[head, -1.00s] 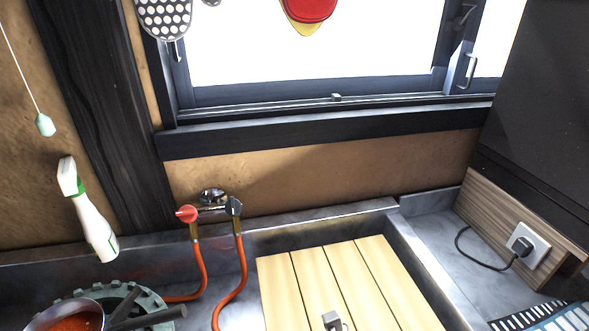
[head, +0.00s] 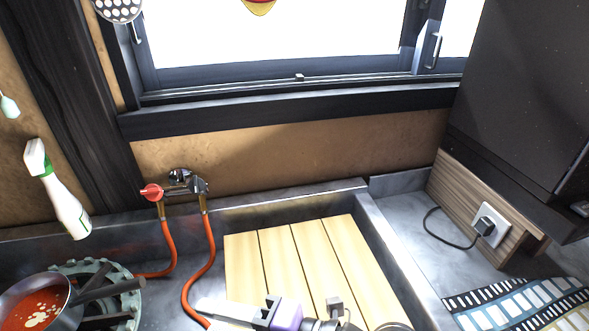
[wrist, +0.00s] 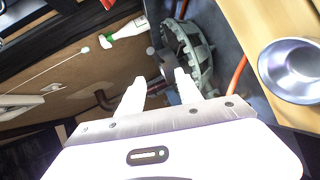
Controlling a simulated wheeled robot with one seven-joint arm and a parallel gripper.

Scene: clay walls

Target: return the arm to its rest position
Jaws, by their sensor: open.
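My gripper (wrist: 160,88) shows in the wrist view with its two white fingers apart and nothing between them. Beyond the fingers is the green ring-shaped burner (wrist: 196,58). In the head view, part of my arm (head: 285,313), with white, black and purple parts, reaches in at the bottom edge over the wooden slatted board (head: 275,255).
A pan of red food (head: 37,305) sits on the burner at lower left. A spray bottle (head: 57,190), red hoses (head: 201,262) and a tap (head: 178,186) are behind. A metal bowl (wrist: 296,72) stands on the board. A striped cloth (head: 530,308) lies at right.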

